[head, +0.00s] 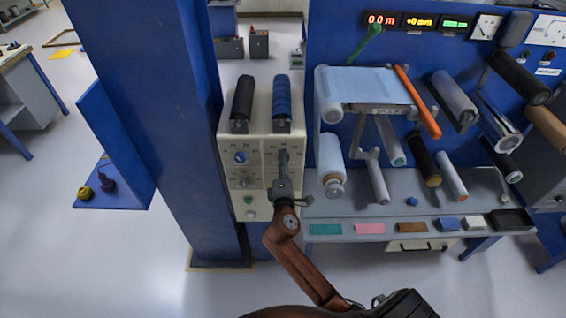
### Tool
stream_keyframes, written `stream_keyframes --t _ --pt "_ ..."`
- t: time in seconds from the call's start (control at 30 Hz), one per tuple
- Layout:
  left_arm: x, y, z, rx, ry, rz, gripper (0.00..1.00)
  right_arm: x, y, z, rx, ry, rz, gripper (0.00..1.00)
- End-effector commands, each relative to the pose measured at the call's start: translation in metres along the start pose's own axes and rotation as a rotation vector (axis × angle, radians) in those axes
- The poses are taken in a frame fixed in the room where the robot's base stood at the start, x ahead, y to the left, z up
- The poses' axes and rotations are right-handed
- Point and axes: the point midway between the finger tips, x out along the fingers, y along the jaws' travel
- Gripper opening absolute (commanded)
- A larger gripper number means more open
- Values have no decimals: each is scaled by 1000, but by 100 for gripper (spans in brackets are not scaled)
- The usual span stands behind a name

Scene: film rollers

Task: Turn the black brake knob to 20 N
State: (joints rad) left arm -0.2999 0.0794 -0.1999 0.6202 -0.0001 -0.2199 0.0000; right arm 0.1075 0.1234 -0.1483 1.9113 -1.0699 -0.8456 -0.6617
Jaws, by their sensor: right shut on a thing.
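My right gripper (284,160) reaches up from below to the cream control box (262,143) and covers the upper right dial. It is shut there on what appears to be the black brake knob. The knob is hidden behind the gripper, so neither its pointer nor its setting can be read. A blue knob (240,157) sits on the upper left dial, with a smaller dial (243,183) below it. The scale marks are too small to read. My left gripper is not in view.
A black roller (242,102) and a blue roller (282,101) stand above the dials. A blue column (150,110) rises close to the left. Film rollers and an orange rod (417,101) are at right, under lit displays (380,19). A grey shelf (350,228) holds coloured pads.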

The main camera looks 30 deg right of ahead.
Motion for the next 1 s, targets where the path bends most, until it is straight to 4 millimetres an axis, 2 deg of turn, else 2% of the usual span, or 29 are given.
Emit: stream_keyframes --t 0.4,1.0 --pt "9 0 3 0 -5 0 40 0 -2 0 221 -1 -4 5" --pt "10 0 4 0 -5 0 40 0 -1 0 258 -1 -3 5"
